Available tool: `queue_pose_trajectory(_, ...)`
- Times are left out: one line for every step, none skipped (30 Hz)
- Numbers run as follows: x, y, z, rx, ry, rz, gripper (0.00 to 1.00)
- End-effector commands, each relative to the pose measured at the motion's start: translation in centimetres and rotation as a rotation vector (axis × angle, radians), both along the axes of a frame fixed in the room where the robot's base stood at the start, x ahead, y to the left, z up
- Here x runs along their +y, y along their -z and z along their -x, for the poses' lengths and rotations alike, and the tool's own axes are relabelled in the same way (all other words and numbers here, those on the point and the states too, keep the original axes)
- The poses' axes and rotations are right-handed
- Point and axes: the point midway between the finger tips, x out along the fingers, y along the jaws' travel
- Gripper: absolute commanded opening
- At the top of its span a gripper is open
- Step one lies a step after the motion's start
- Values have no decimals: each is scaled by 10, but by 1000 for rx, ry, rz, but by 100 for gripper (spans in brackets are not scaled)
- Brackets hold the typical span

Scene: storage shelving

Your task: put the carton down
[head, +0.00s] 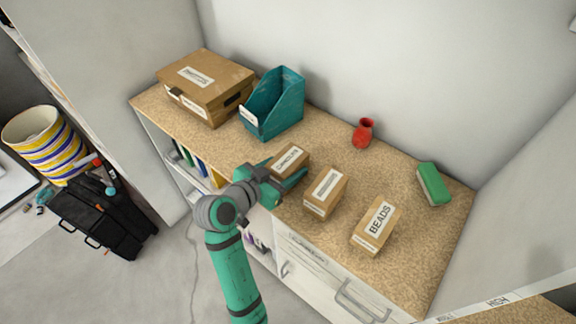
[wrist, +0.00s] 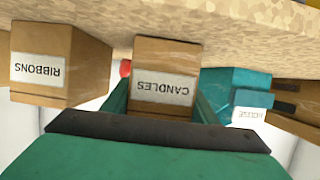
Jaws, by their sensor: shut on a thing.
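The tan carton labelled CANDLES (wrist: 165,75) is between the green fingers of my gripper (wrist: 165,100) in the wrist view, which shows the scene upside down. My gripper (head: 286,175) is shut on this carton (head: 291,158) in the head view, one finger on each side. The carton looks level, at or very close to the speckled worktop (head: 225,143); I cannot tell whether its base touches. The fingers hide part of its sides.
The RIBBONS carton (wrist: 55,65) stands beside it, then the BEADS carton (head: 377,226). A teal holder (head: 275,103) and large cardboard box (head: 207,85) stand at back left. A red vase (head: 363,133) and green block (head: 432,184) are behind. Clear worktop lies toward the vase.

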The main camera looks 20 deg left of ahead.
Motion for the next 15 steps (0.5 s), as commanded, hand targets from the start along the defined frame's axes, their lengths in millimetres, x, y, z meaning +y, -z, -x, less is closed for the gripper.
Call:
queue_pose_trajectory(2,0,0,0,-2,0,28)
queue_pose_trajectory(2,0,0,0,-3,0,28)
queue_pose_trajectory(2,0,0,0,-2,0,28)
queue_pose_trajectory(2,1,0,0,-2,0,28)
queue_pose_trajectory(2,1,1,0,-3,0,28)
queue_pose_trajectory(2,3,1,0,-4,1,28)
queue_pose_trajectory(2,3,1,0,-4,1,55)
queue_pose_trajectory(2,3,1,0,-4,0,62)
queue_pose_trajectory(2,3,1,0,-4,0,72)
queue_pose_trajectory(2,3,1,0,-4,0,72)
queue_pose_trajectory(2,3,1,0,-4,0,72)
queue_pose_trajectory(2,3,1,0,-4,0,72)
queue_pose_trajectory(2,3,1,0,-4,0,72)
queue_pose_trajectory(2,3,1,0,-3,0,72)
queue_pose_trajectory(2,3,1,0,-3,0,72)
